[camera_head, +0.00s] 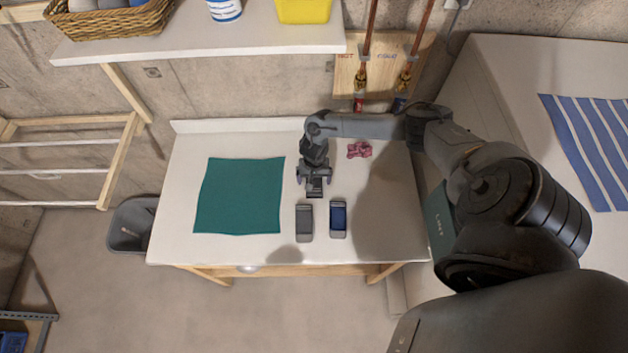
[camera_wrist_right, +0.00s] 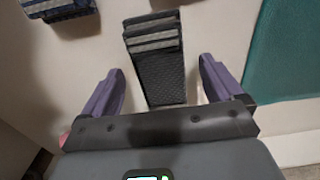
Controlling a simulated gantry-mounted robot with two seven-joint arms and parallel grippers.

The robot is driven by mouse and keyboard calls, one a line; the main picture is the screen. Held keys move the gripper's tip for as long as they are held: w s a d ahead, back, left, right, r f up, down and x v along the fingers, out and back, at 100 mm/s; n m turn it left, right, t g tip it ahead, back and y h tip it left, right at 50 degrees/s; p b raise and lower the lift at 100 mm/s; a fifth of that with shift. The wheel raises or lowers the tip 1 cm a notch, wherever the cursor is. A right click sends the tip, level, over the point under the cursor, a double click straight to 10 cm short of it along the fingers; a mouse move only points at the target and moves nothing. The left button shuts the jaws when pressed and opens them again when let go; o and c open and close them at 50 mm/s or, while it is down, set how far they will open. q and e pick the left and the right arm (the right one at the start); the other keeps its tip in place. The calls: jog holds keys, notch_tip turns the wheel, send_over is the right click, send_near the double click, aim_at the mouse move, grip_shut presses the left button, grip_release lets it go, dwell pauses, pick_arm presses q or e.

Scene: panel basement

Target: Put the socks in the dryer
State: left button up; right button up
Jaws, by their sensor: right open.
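My right gripper (camera_head: 314,180) is open over the middle of the white table. In the right wrist view, a dark folded sock-like bundle (camera_wrist_right: 158,72) lies between its two spread purple fingers, with a gap on both sides. In the head view, the end of this dark bundle (camera_head: 315,193) shows just below the gripper. A grey folded bundle (camera_head: 304,224) and a blue-and-grey one (camera_head: 338,219) lie side by side nearer the table's front edge. No dryer opening shows. My left gripper is out of view.
A green cloth (camera_head: 240,196) lies flat on the table's left. A crumpled pink item (camera_head: 359,150) lies at the back right. A grey bin (camera_head: 131,224) stands left of the table. A large white surface (camera_head: 500,90) on the right bears a blue-striped cloth (camera_head: 588,140).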

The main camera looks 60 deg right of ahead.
jog(key=shift+f, duration=0.8)
jog(key=c, duration=1.1)
jog(key=shift+r, duration=0.1)
jog(key=shift+c, duration=0.2)
